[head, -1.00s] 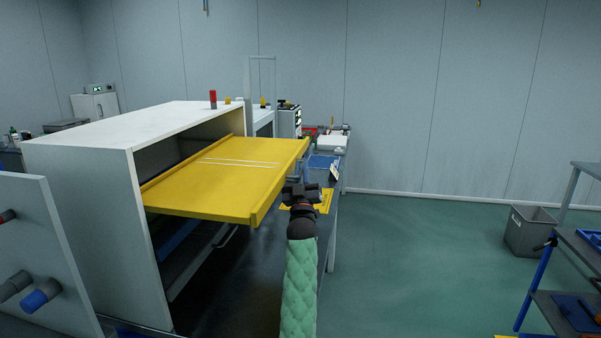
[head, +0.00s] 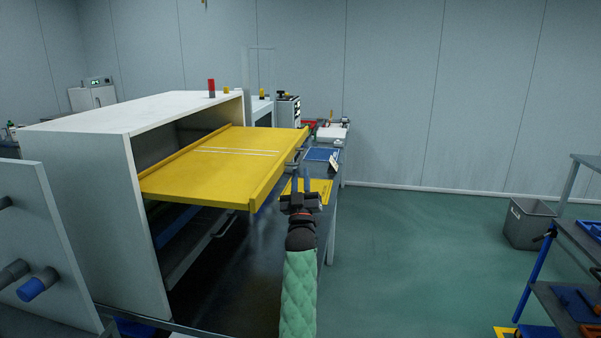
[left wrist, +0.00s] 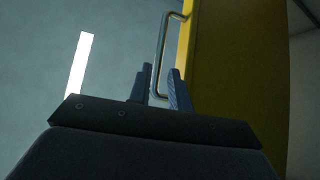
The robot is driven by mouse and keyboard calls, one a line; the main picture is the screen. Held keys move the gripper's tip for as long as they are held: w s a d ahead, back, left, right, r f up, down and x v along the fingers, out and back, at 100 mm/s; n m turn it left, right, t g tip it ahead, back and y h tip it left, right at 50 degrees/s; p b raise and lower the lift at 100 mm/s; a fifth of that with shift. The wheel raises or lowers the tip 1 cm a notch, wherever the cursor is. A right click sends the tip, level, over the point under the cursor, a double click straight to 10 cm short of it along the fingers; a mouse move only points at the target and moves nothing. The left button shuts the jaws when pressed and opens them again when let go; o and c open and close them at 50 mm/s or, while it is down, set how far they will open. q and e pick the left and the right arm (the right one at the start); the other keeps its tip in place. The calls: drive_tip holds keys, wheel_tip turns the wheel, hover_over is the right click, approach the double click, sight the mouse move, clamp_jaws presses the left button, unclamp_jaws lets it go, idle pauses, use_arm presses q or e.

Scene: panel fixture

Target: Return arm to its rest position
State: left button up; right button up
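My left arm, in a green quilted sleeve, reaches in from the bottom of the head view. Its left gripper (head: 301,180) is open and empty, pointing away to the right of the yellow panel (head: 222,168). The panel lies nearly level, sticking out of the white open-sided cabinet (head: 85,175). In the left wrist view, the two blue fingers (left wrist: 162,88) stand apart. A metal bar handle (left wrist: 162,52) on the yellow panel (left wrist: 235,80) shows beyond them; the fingers look clear of it. My right gripper is not in view.
A dark bench (head: 240,275) runs under the cabinet and panel. A blue tray (head: 321,154) and a yellow flat piece (head: 318,188) lie beyond the gripper. A grey bin (head: 530,223) and a shelf rack (head: 575,262) stand right. The green floor between is open.

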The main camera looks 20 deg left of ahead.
use_arm(q)
drive_tip(key=shift+v, duration=0.8)
drive_tip(key=shift+w+h, duration=0.1)
drive_tip(key=shift+h, duration=0.2)
drive_tip(key=w+d+f+m+g+h, duration=0.1)
drive_tip(key=w+f+m+g+h, duration=0.25)
drive_tip(key=f+h, duration=0.25)
drive_tip(key=s+d+f+m+g+h, duration=0.3)
drive_tip(key=s+d+f+g+h, duration=0.2)
drive_tip(key=s+d+f+g, duration=0.45)
drive_tip(key=s+d+f+m+g, duration=0.1)
drive_tip(key=s+d+f+g, duration=0.2)
drive_tip(key=s+f, duration=0.7)
drive_tip(key=s+d+f+m+g+h, duration=0.1)
drive_tip(key=s+d+f+g, duration=0.2)
drive_tip(key=s+f, duration=0.6)
drive_tip(key=s+d+f+m+g, duration=0.2)
drive_tip(key=s+d+f, duration=0.3)
drive_tip(key=s, duration=2.4)
wheel_tip(320, 180, down, 6)
drive_tip(key=shift+r+g+h, duration=0.15)
drive_tip(key=shift+g+h, duration=0.25)
drive_tip(key=shift+g, duration=0.2)
